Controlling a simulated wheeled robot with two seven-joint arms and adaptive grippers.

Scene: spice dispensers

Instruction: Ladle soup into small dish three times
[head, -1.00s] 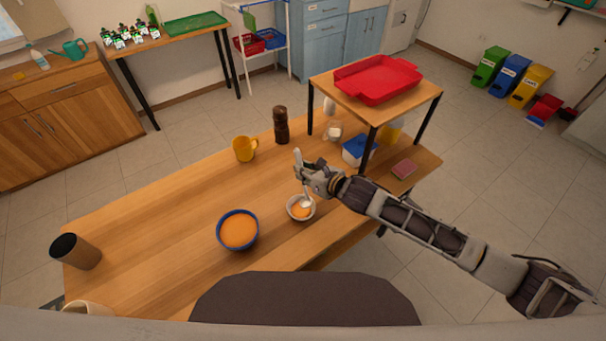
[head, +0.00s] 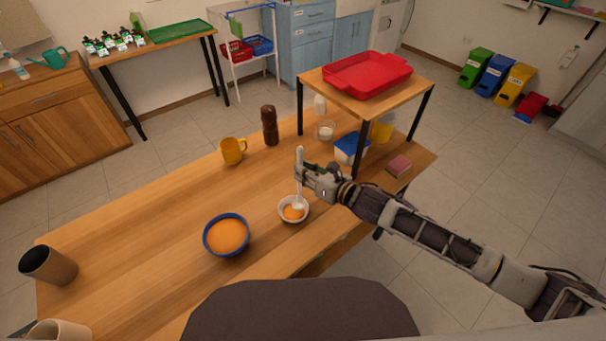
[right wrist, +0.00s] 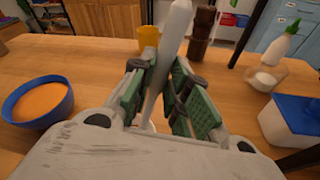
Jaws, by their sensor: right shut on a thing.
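A blue bowl (head: 207,246) of orange soup (head: 227,236) stands on the wooden table; it also shows at the left in the right wrist view (right wrist: 66,108). A small white dish (head: 284,217) with some orange soup in it stands to its right. My right gripper (head: 303,172) is shut on the handle of a white ladle (head: 299,163). The ladle stands nearly upright, its lower end at the small dish. The handle rises between the green finger pads in the right wrist view (right wrist: 174,45). The dish is mostly hidden there. My left gripper is not in view.
A yellow mug (head: 232,152) and a brown pepper mill (head: 269,125) stand behind. A raised shelf with a red tray (head: 368,75) stands at the back right, with a blue-lidded container (head: 351,149) beneath. A dark cup (head: 49,265) is at the left.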

